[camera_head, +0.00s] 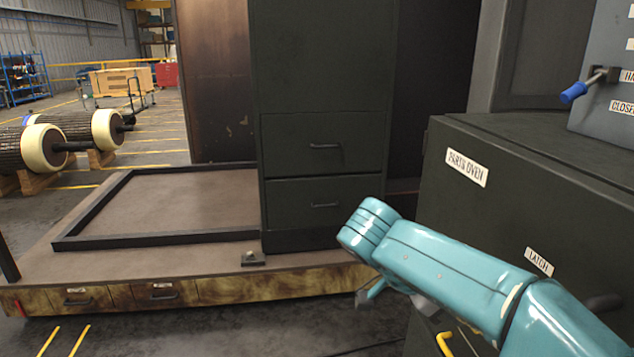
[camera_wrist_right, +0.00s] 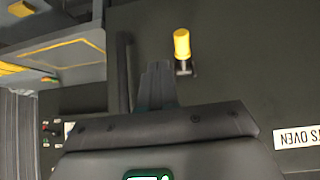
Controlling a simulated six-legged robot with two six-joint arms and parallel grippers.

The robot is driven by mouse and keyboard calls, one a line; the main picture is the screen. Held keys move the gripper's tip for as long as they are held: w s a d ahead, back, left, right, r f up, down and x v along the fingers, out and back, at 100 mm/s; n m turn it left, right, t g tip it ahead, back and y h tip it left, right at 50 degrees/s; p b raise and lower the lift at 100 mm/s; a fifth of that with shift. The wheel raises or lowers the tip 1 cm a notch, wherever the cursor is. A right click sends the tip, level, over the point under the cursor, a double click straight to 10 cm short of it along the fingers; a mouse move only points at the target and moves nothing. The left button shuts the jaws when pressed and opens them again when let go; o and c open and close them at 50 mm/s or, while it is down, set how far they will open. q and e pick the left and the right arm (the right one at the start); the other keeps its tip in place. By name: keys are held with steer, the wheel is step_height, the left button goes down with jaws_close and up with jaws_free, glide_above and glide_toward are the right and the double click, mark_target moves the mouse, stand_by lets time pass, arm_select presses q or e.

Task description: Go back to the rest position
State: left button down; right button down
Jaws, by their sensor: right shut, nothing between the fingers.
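My right arm, teal, comes in from the right in the head view, in front of the dark parts oven (camera_head: 540,165). Its gripper is mostly hidden below the arm there. In the right wrist view my right gripper (camera_wrist_right: 157,72) is shut and empty, with its fingers together. A yellow-tipped handle (camera_wrist_right: 182,44) on the oven's dark face stands just right of the fingertips, with a gap in the picture. The oven's label (camera_wrist_right: 297,137) shows upside down at the right. My left gripper is not in view.
A dark drawer cabinet (camera_head: 322,150) stands on a low wooden platform (camera_head: 150,268) left of my arm. A blue-tipped lever (camera_head: 575,92) sticks out from a grey box above the oven. A yellow bar (camera_head: 443,344) shows below my arm. Floor is clear at the lower left.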

steer(key=s+d+f+n+g+y+p, duration=0.1)
steer(key=s+f+n+g+y+p, duration=0.3)
steer(key=f, duration=0.9)
steer(key=s+d+f+n+g+b, duration=0.15)
steer(key=s+f, duration=0.45)
steer(key=f, duration=0.7)
steer(key=s+a+f+n+y+p, duration=0.2)
steer(key=s+a+f+n+y, duration=0.2)
steer(key=s+a+f+y, duration=0.7)
steer(key=a+f+n+t, duration=0.1)
steer(key=n+t, duration=0.1)
steer(key=w+a+n+t+h, duration=0.1)
steer(key=n, duration=0.1)
steer(key=w+a+f+n+t+h, duration=0.1)
steer(key=n+t, duration=0.1)
steer(key=shift+w+a+f+t, duration=0.15)
steer(key=shift+a+f+t, duration=0.1)
steer(key=shift+f+t, duration=0.1)
steer(key=shift+w, duration=0.1)
steer(key=shift+d, duration=0.1)
